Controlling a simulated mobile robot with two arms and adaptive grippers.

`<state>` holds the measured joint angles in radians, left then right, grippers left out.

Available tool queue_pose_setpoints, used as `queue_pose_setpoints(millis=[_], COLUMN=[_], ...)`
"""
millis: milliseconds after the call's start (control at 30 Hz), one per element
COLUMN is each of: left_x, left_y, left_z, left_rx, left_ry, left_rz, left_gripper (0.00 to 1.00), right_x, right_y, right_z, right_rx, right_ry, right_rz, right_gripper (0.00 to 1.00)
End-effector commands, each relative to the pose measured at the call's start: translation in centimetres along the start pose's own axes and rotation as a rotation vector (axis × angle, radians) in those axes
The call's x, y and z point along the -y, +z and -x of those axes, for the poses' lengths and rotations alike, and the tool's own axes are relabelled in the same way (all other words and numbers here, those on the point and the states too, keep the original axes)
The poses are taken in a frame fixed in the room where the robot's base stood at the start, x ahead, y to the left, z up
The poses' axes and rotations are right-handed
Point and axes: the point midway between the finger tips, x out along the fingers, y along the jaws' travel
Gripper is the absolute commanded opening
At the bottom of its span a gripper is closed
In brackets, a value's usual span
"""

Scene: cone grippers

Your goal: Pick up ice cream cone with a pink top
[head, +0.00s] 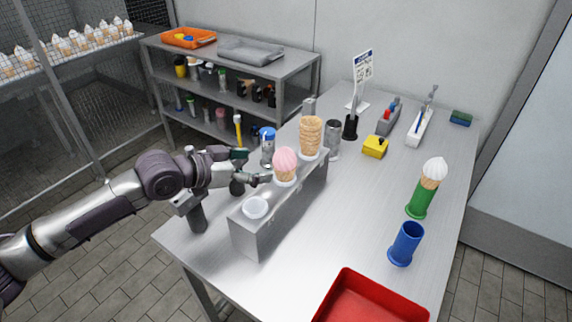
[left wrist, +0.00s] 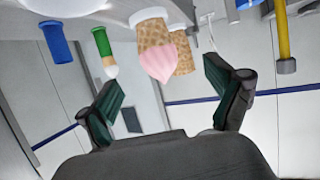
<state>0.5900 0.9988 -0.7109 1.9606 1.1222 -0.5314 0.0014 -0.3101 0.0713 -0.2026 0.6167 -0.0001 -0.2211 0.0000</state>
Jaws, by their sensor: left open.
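The ice cream cone with a pink top (head: 285,164) stands upright in the middle hole of a grey metal cone stand (head: 262,232) on the table. In the left wrist view, which is upside down, the pink-topped cone (left wrist: 158,50) shows ahead, between and beyond the fingertips. My left gripper (head: 256,168) is open and empty, just left of the pink cone in the head view. The gap between its fingers also shows in the left wrist view (left wrist: 170,92). I cannot tell from these views whether a finger touches the cone. My right gripper is not in view.
Stacked empty cones (head: 311,136) stand behind the pink cone on the stand; a white-rimmed empty hole (head: 256,208) is in front. A white-topped cone sits in a green holder (head: 419,200), near a blue holder (head: 406,244) and red tray (head: 350,290). The table's middle right is clear.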

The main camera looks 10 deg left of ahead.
Motion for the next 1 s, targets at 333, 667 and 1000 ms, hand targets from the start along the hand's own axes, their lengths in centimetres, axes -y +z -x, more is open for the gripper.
queue_pose_setpoints(millis=[333,667,1000], left_x=[-0.1,-0.3,-0.3], left_y=[-0.1,-0.3,-0.1], left_z=[-3.8,-8.2,-8.7], left_rx=[0.0,0.0,0.001], left_ry=[0.001,0.001,0.001], left_rz=[0.0,0.0,-0.002], left_gripper=[0.92,0.92,0.83], right_x=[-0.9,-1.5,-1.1], right_y=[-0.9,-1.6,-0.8], right_z=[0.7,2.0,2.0], right_rx=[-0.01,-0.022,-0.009], right_ry=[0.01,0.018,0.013], right_rz=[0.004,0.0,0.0], right_gripper=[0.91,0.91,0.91])
